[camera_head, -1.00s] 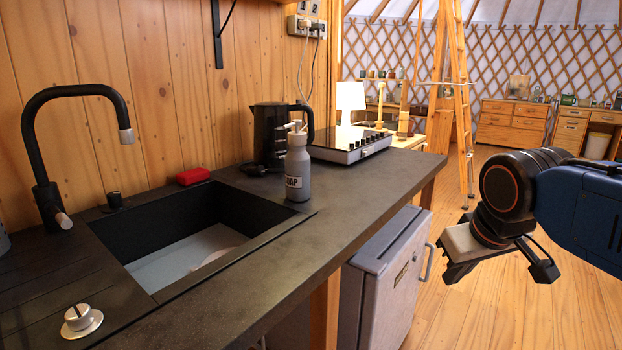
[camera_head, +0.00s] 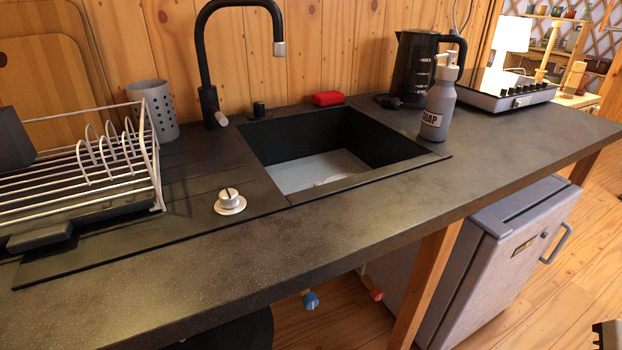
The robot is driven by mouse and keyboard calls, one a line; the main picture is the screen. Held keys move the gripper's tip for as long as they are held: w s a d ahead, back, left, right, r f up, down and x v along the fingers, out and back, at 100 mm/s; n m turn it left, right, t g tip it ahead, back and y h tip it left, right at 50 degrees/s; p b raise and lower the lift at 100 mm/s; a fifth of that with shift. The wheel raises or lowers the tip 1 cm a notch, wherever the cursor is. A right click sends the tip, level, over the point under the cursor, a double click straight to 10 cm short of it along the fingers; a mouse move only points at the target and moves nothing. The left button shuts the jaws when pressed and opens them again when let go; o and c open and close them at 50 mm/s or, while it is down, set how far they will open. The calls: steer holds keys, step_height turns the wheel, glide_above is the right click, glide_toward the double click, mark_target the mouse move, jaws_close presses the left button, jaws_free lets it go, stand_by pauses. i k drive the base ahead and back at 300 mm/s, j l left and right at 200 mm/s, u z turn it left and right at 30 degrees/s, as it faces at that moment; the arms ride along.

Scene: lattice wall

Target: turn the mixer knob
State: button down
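A round silver knob (camera_head: 230,199) on a pale disc sits on the dark counter, in front of the sink's left corner. A dark line runs across its top. The black tap (camera_head: 203,60) stands behind the sink, with a short pale-tipped lever (camera_head: 221,118) low on its side. The pictures do not settle which of these is the mixer knob. A small dark piece, apparently part of my gripper (camera_head: 607,335), shows at the bottom right corner, far from both and touching nothing visible. The rest of it is out of frame, so its opening is hidden.
A wire dish rack (camera_head: 85,178) and a perforated cup (camera_head: 154,108) stand left of the knob. The soap bottle (camera_head: 439,104), kettle (camera_head: 412,66) and hob (camera_head: 495,92) stand right. Blue (camera_head: 311,300) and red (camera_head: 376,294) valves hang under the counter. The front counter strip is clear.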

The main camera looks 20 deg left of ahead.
mark_target(259, 106)
steer(key=u, duration=1.4)
